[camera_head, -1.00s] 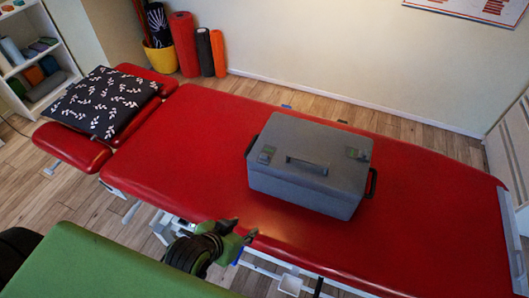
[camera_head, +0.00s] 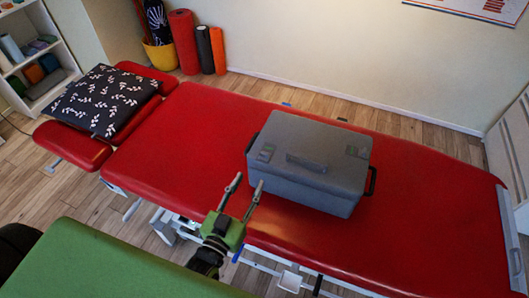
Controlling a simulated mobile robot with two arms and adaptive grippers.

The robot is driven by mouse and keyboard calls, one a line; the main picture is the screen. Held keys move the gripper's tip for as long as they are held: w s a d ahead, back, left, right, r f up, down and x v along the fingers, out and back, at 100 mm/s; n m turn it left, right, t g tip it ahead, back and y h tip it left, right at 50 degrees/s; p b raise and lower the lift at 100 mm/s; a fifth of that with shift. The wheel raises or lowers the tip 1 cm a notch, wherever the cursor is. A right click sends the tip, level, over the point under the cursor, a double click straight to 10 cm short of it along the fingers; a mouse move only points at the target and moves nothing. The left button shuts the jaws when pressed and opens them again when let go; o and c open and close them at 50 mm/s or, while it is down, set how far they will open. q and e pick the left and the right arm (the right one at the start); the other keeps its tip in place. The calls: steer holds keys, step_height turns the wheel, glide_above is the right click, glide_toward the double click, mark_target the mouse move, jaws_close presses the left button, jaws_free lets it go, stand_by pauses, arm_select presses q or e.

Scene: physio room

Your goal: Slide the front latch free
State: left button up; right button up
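A grey lidded box (camera_head: 300,188) sits on the red padded table (camera_head: 420,225). Its lid has a raised grip (camera_head: 306,163) and two small fittings, one at the left (camera_head: 266,153) and one at the right (camera_head: 356,152). I cannot tell which part is the front latch or how it is set. My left gripper (camera_head: 247,183) is open and empty, with two grey fingers apart, pointing up in the picture. My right gripper is not in view.
Black handles stick out from the box's sides, the right one (camera_head: 372,181) clearest. A patterned dark pillow (camera_head: 103,100) lies at the table's left end. Rolls (camera_head: 184,42) and a yellow bin (camera_head: 161,57) stand by the wall. The red padding around the box is clear.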

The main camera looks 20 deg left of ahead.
mark_target(264, 155)
arm_select(q)
steer(key=w, duration=0.4)
steer(key=w+p, duration=0.1)
steer(key=w, duration=0.3)
steer(key=w+p, duration=0.1)
steer(key=w, duration=0.3)
steer(key=shift+w+d, duration=0.2)
steer(key=shift+d, duration=0.2)
